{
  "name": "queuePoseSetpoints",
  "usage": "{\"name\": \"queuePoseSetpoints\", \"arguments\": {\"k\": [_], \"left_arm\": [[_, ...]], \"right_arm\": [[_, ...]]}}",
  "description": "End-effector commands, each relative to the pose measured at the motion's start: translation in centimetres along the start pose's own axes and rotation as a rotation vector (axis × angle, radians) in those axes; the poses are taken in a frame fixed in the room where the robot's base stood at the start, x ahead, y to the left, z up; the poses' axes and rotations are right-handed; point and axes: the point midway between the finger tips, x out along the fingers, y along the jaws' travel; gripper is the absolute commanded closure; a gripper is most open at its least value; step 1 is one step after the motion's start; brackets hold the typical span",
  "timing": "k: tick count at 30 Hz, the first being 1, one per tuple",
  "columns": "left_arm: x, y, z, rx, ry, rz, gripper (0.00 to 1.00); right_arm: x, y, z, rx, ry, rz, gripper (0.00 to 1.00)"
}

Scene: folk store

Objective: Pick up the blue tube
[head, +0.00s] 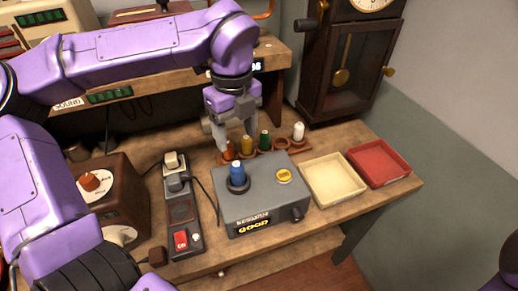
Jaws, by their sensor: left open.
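The blue tube (237,172) stands upright in a dark round socket on top of a grey tester box (262,202). The box has a yellow button and a lit display reading "GOOD". My left gripper (235,140) points down above and behind the box, over the left end of a rack. It is open, its fingers near an orange-red tube (229,151); I cannot tell whether they touch. The left gripper is apart from the blue tube, a little behind it. The fingertips partly overlap the rack area. My right gripper is not in view.
A cream tray (334,191) and a red tray (390,163) lie to the right. A power strip (180,211) with plugs and cables lies left. A clock cabinet (346,65) stands behind.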

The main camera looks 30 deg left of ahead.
Motion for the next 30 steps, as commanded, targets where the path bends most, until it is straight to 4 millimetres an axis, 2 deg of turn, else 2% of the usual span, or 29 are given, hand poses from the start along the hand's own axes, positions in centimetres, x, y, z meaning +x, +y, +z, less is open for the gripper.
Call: {"name": "queuePoseSetpoints", "arguments": {"k": [2, 8, 14, 19, 22, 27, 28, 30], "left_arm": [[0.4, 0.4, -0.2, 0.002, -0.001, -0.004, 0.35], [3.8, 1.5, -0.6, -0.002, -0.003, -0.013, 0.35], [6.5, 0.6, -0.2, -0.004, 0.002, 0.0, 0.35], [9.8, 0.0, -0.2, -0.005, 0.002, 0.005, 0.35], [10.6, -0.1, -0.1, -0.003, 0.002, 0.004, 0.35], [10.7, -0.1, -0.1, -0.005, 0.002, 0.002, 0.35], [10.7, -0.1, -0.1, -0.005, 0.002, 0.002, 0.38], [10.7, -0.1, -0.1, -0.006, 0.002, 0.002, 0.61]], "right_arm": [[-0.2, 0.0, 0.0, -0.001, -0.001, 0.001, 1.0], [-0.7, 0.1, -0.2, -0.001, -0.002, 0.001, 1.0], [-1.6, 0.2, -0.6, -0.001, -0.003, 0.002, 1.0], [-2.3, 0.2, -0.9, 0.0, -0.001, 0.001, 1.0], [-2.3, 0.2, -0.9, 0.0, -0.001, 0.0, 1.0], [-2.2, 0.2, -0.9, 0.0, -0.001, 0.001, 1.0], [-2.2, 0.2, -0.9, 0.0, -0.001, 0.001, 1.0], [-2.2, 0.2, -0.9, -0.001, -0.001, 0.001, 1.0]]}}
